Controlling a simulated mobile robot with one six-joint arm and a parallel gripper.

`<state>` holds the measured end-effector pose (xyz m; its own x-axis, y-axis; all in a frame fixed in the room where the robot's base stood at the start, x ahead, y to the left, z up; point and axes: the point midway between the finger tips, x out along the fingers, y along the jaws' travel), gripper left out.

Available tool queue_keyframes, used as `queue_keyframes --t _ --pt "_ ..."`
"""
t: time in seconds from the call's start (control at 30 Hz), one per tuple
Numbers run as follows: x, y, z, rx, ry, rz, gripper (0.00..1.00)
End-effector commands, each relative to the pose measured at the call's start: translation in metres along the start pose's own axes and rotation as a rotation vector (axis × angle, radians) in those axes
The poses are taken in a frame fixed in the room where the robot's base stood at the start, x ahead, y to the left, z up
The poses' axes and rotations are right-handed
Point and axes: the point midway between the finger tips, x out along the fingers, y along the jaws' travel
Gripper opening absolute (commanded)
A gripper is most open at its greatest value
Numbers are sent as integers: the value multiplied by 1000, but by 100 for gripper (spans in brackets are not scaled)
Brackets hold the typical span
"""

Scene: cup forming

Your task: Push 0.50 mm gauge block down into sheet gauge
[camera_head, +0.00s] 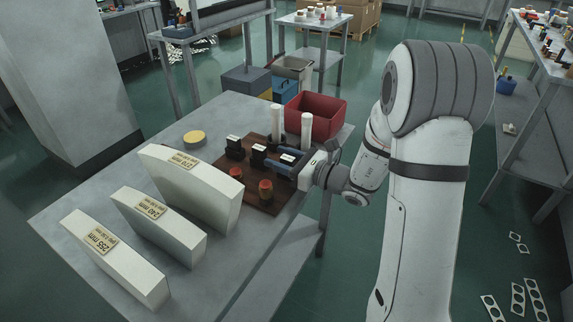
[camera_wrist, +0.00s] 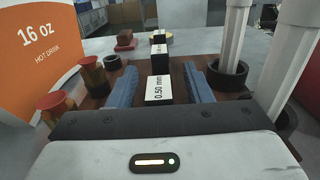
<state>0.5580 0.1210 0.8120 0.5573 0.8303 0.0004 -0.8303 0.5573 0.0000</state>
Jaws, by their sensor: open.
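The 0.50 mm gauge block (camera_wrist: 158,90) shows its white labelled top between my fingers in the wrist view. In the head view, its pale top (camera_head: 288,157) lies near my gripper. My gripper (camera_wrist: 157,84) is open, with a blue finger on each side of the block and visible gaps on both sides. Two more dark blocks with white tops stand in line beyond it, the nearer one (camera_wrist: 158,50) straight ahead. They stand on a brown board (camera_head: 262,206), apparently the sheet gauge's base. How deep the 0.50 mm block sits cannot be told.
Two tall white posts (camera_head: 276,118) in black rings stand close to my right finger in the wrist view. Orange-red knobs (camera_head: 265,188) and a large white panel (camera_head: 190,185) with an orange "16 oz" face are at left. A red bin (camera_head: 316,112) stands behind.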

Motion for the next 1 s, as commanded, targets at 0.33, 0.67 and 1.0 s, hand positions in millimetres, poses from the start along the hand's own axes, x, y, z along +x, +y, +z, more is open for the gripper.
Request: queue_keyframes --t 0.33,0.67,1.0 --pt "0 0 0 0 1 1 27" --pt "0 1 0 0 1 2 0" --pt "1 1 8 -1 0 3 0"
